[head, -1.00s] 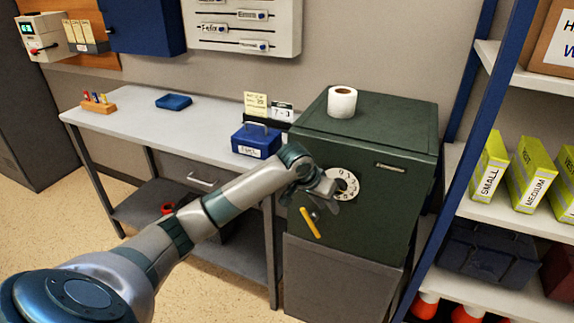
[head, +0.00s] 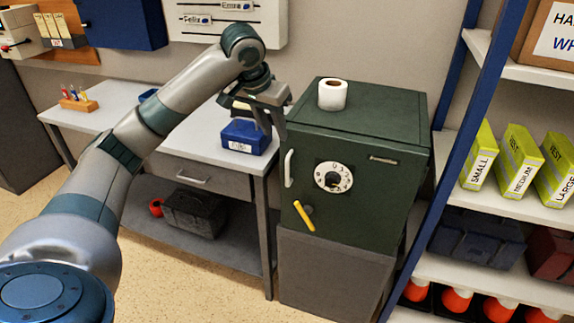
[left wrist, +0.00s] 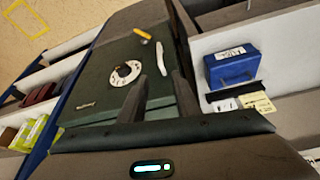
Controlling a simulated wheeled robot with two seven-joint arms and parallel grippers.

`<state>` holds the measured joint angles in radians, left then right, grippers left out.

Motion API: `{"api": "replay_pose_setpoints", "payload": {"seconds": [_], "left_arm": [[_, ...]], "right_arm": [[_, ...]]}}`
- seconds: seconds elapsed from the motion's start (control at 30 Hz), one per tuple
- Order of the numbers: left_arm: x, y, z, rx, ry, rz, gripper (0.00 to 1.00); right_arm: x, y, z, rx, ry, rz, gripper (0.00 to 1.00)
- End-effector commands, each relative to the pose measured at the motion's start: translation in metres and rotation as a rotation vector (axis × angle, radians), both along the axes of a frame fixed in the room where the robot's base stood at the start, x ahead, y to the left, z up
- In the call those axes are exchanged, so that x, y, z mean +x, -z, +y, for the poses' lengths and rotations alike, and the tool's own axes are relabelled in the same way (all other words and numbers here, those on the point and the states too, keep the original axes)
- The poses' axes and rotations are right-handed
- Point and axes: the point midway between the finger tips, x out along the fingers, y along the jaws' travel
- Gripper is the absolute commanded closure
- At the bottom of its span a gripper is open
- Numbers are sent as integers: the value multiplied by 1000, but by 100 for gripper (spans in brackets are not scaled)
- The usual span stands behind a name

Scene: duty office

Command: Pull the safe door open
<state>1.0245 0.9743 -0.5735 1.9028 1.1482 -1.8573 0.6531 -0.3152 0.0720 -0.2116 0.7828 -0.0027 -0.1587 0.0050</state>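The dark green safe (head: 375,205) stands right of the bench, its door shut flush. The door has a white dial (head: 333,177), a yellow lever (head: 304,216) slanting down to the right, and a white upright pull handle (head: 289,168) near its left edge. My left gripper (head: 273,128) is above the pull handle at the safe's upper left, fingers pointing down, apart from the handle. In the left wrist view the two fingers (left wrist: 159,88) are spread and empty, with the pull handle (left wrist: 161,58) beyond them. My right gripper is not in view.
A toilet roll (head: 332,94) stands on the safe. A blue box (head: 246,137) sits on the bench (head: 190,140) just left of my gripper. A blue-framed shelf (head: 505,209) with green boxes stands close on the right. The floor at front left is clear.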

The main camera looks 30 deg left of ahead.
Motion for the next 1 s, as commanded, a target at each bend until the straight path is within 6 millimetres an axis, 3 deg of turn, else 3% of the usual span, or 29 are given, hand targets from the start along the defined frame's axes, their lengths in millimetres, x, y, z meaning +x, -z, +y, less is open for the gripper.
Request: {"api": "replay_pose_setpoints", "payload": {"seconds": [0.37, 0.63, 1.0], "left_arm": [[10, 24, 0, -1, -1, 2, 71], [27, 66, 0, -2, -1, 3, 71], [53, 126, 1, -1, -1, 2, 71]], "right_arm": [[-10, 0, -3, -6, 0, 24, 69], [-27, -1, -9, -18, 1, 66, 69], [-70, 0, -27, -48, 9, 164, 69]]}}
